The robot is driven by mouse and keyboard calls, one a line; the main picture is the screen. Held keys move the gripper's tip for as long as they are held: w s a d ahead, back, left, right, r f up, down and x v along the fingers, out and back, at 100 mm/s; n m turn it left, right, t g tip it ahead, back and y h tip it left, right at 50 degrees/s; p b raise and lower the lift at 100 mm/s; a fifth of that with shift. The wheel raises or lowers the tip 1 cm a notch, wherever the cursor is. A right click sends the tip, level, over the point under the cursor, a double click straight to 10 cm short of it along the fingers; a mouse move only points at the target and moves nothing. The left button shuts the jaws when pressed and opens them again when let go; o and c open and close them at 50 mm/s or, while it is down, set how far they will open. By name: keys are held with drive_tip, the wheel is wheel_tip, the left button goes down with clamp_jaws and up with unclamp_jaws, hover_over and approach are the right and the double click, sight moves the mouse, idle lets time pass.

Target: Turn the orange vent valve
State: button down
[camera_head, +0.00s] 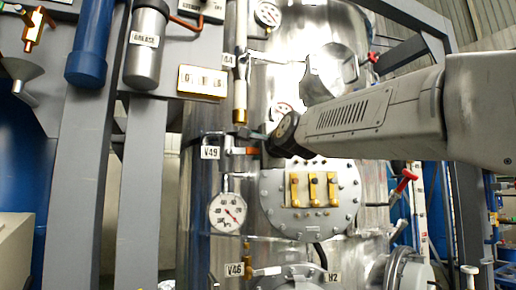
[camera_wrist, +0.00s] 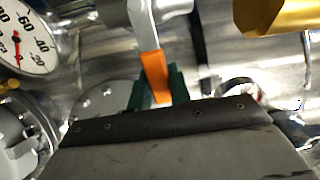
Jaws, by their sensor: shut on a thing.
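The orange vent valve handle (camera_wrist: 154,72) hangs from a grey metal stem in the wrist view. In the head view the orange handle (camera_head: 246,151) shows beside the V49 tag (camera_head: 210,153). My gripper (camera_wrist: 158,90) has its green fingertips on either side of the handle's lower end and is shut on it. In the head view my gripper (camera_head: 258,136) reaches in from the right at the pipe. The dark gripper body hides what lies below the fingertips in the wrist view.
A steel vessel (camera_head: 290,85) stands behind the valve. A round gauge (camera_head: 228,212) sits below it. A bolted flange with yellow fittings (camera_head: 312,188) is at the lower right. A red-handled lever (camera_head: 405,180) juts out farther right. Grey frame posts (camera_head: 85,150) stand at the left.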

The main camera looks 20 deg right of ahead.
drive_tip(key=shift+f+m, duration=0.3)
idle(0.4)
drive_tip(key=c, duration=1.3)
unclamp_jaws()
drive_tip(key=shift+s, duration=0.15)
drive_tip(key=s, duration=0.7)
drive_tip(key=shift+s, duration=0.25)
